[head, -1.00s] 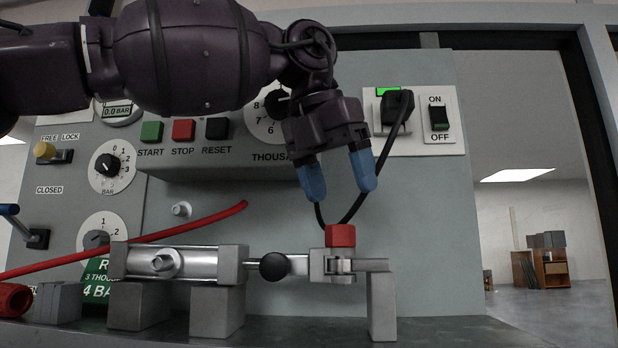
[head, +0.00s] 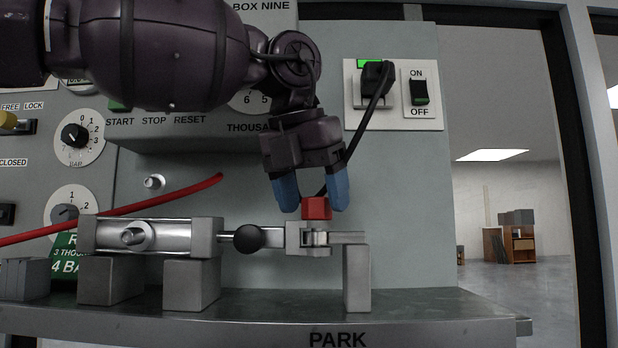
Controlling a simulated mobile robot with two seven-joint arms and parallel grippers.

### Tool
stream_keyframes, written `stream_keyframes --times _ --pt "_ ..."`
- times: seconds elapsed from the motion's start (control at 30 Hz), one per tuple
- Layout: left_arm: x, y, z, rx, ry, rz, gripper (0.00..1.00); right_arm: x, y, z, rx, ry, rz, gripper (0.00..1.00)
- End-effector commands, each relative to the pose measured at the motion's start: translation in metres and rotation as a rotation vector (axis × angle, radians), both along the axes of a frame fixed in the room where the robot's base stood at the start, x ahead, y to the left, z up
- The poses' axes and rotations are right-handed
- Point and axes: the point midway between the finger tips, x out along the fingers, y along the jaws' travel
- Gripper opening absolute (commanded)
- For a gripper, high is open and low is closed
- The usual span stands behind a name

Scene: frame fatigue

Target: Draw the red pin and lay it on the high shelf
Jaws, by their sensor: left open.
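The red pin (head: 316,208) shows as a red block-shaped head standing on top of the clevis joint (head: 308,238) at the right end of the metal cylinder assembly. Its lower part is hidden in the joint. My left gripper (head: 312,194) points down over the pin, open, with one blue fingertip on each side of the red head. The fingertips reach about the height of the head; I cannot tell whether they touch it. My right gripper is not in view. No high shelf can be made out.
The cylinder (head: 165,234) rests on grey blocks on a metal ledge (head: 430,305) marked PARK. A black cable (head: 355,140) hangs from the plug behind my gripper. A red hose (head: 150,205) slants across the left. A panel with dials and an ON/OFF switch (head: 419,92) stands behind.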

Motion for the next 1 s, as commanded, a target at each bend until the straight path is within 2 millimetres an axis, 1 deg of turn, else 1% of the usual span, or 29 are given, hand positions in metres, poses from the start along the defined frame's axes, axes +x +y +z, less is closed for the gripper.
stream_keyframes --times 0.23,0.57,0.6,0.77,1.0 --pt "0.0002 -0.0002 -0.0007 0.0 0.0 0.0 0.68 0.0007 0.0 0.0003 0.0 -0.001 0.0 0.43" --pt "0.0003 -0.0003 -0.0006 0.0 0.0 0.0 0.18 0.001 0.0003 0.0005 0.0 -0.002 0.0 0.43" --pt "0.0002 -0.0002 -0.0005 0.0 0.0 0.0 0.35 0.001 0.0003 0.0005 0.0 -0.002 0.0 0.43" --pt "0.0002 -0.0003 -0.0005 0.0 0.0 -0.001 0.1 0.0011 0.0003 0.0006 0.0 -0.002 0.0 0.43" --pt "0.0 -0.0004 0.0026 0.0 -0.001 -0.001 0.09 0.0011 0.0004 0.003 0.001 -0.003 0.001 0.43"
